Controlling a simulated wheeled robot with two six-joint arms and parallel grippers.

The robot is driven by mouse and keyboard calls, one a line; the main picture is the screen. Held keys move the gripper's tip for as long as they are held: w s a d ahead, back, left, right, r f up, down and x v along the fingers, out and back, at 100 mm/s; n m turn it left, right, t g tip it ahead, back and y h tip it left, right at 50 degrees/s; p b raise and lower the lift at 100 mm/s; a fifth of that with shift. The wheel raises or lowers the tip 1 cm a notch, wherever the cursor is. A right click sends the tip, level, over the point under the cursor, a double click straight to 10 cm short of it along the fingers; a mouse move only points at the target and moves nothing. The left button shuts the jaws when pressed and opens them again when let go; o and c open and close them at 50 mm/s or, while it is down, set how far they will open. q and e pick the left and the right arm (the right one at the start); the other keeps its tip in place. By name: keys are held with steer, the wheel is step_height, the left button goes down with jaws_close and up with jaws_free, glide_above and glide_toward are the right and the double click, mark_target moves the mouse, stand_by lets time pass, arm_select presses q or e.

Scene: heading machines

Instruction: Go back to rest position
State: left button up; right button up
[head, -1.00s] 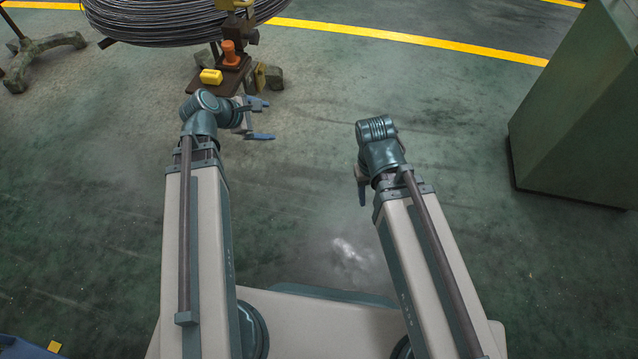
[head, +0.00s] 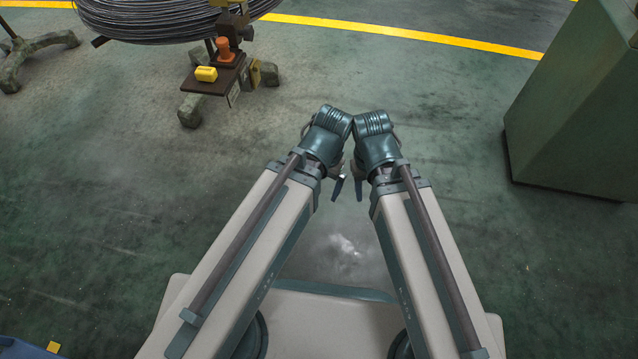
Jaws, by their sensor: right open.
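My two arms reach forward from my base and lean inward, with their wrists side by side near the middle of the head view. My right gripper (head: 359,188) hangs under its wrist with a blue finger showing; it is open, and nothing shows in it. My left gripper (head: 338,188) points down under its own wrist, close to the right one. Only a small part of it shows, so its jaw state is unclear. The wrists hide most of both grippers.
A coil of wire (head: 165,22) stands at the top left. A green cabinet (head: 575,110) stands at the right. The floor around my arms is clear.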

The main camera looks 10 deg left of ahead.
arm_select(q)
step_height(320, 180, up, 34)
steer(key=p, duration=3.4)
steer(key=shift+r, duration=0.2)
steer(key=shift+d, duration=0.1)
steer(key=shift+c, duration=0.3)
